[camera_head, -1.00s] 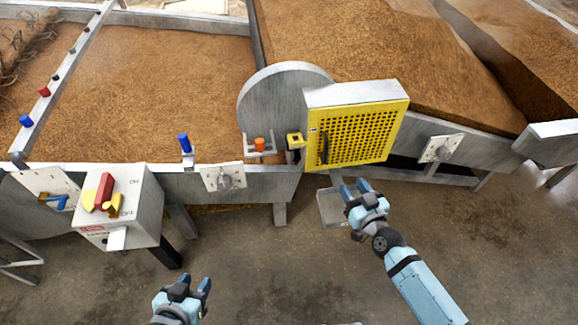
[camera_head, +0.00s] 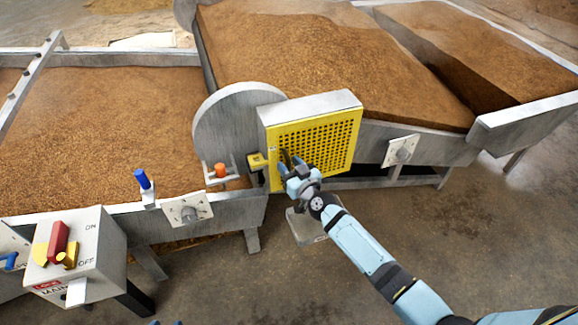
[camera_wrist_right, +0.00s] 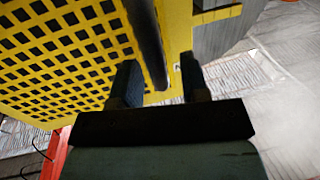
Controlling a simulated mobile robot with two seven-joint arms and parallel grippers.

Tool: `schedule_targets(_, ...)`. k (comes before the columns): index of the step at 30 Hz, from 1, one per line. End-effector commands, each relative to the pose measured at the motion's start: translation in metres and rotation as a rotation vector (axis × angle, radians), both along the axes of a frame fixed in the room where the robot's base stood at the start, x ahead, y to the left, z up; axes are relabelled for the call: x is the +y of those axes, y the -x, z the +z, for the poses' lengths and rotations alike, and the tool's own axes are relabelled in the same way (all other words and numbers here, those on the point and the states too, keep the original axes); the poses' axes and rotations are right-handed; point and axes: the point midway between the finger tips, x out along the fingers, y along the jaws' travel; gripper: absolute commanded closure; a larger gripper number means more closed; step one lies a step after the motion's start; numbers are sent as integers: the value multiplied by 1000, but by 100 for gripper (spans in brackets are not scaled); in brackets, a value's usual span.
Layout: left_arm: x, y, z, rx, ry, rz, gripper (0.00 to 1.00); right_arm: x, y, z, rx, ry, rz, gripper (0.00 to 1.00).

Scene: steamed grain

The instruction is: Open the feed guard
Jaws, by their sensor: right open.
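The feed guard (camera_head: 325,138) is a yellow perforated panel on a grey metal box, beside a round grey plate. It looks closed. A dark upright handle (camera_head: 285,157) is on its left part, partly hidden by my right gripper (camera_head: 288,168). My right gripper is open at the handle. In the right wrist view, the dark handle bar (camera_wrist_right: 146,40) runs down between the two open fingers (camera_wrist_right: 162,83), with the yellow mesh (camera_wrist_right: 60,55) to the left. I cannot tell whether the fingers touch the bar. Only the tips of my left gripper (camera_head: 165,322) show at the bottom edge.
A yellow latch block (camera_head: 257,161) and an orange knob (camera_head: 220,170) are left of the guard. A main switch box (camera_head: 95,255) with a red handle stands at the lower left. Grain bins lie behind. The floor in front is mostly clear, with a grey plate (camera_head: 312,228) below the guard.

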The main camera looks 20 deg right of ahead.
Motion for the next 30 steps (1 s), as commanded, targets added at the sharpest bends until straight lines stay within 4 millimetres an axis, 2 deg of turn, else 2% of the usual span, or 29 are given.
schedule_targets(10,0,-1,4,-7,2,-1,57,1,-5,0,0,1,0,59)
schedule_targets(11,-1,-1,4,-7,2,-1,57,1,-5,0,0,1,0,61)
schedule_targets(16,-1,0,2,-4,2,-1,57,1,-5,0,0,1,0,100)
schedule_targets(25,-1,1,-1,3,1,0,57,1,-2,0,1,2,5,100)
schedule_targets(30,-1,1,2,4,2,1,57,-3,7,1,1,4,22,100)
